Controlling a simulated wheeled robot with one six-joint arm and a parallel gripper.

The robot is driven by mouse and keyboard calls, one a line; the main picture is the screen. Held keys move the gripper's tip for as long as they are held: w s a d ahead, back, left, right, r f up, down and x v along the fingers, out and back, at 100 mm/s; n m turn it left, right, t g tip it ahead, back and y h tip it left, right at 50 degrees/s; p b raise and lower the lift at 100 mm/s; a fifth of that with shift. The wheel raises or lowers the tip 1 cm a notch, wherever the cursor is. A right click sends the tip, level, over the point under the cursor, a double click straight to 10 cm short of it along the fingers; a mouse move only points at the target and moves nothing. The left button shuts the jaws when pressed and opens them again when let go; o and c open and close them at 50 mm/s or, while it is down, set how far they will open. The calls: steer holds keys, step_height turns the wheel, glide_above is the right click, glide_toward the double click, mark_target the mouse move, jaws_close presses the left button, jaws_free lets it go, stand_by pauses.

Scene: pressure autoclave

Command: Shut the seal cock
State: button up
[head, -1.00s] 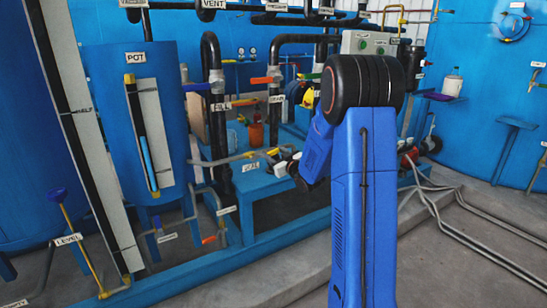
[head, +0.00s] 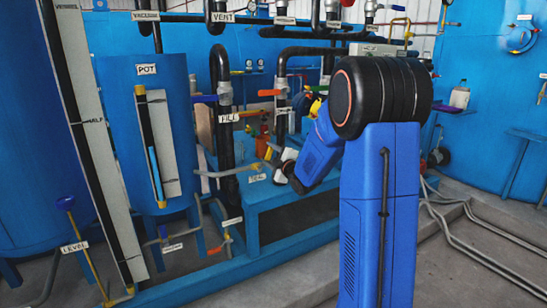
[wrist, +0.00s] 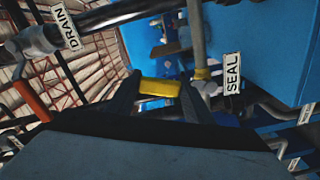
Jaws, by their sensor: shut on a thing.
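The seal cock's yellow handle (wrist: 160,87) lies between my gripper's fingertips (wrist: 160,90) in the wrist view. The gripper is shut on it. My wrist and arm partly hide that place, so the cock's body is unclear.
The blue POT vessel (head: 148,130) stands left of the stand (head: 290,196). The black FILL pipe (head: 222,140) rises close behind the cock. A DRAIN label (wrist: 65,27) is at upper left in the wrist view. Floor pipes (head: 480,238) run at right; the floor there is otherwise open.

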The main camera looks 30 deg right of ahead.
steer(key=shift+a+r+n, duration=0.2)
steer(key=shift+a+n, duration=0.75)
steer(key=shift+n, duration=0.25)
steer(key=shift+a+n, duration=0.75)
steer(key=shift+n, duration=0.25)
steer(key=shift+s, duration=0.1)
steer(key=o, duration=1.2)
steer(key=s, duration=1.7)
steer(key=shift+s+d, duration=0.2)
steer(key=shift+d, duration=0.05)
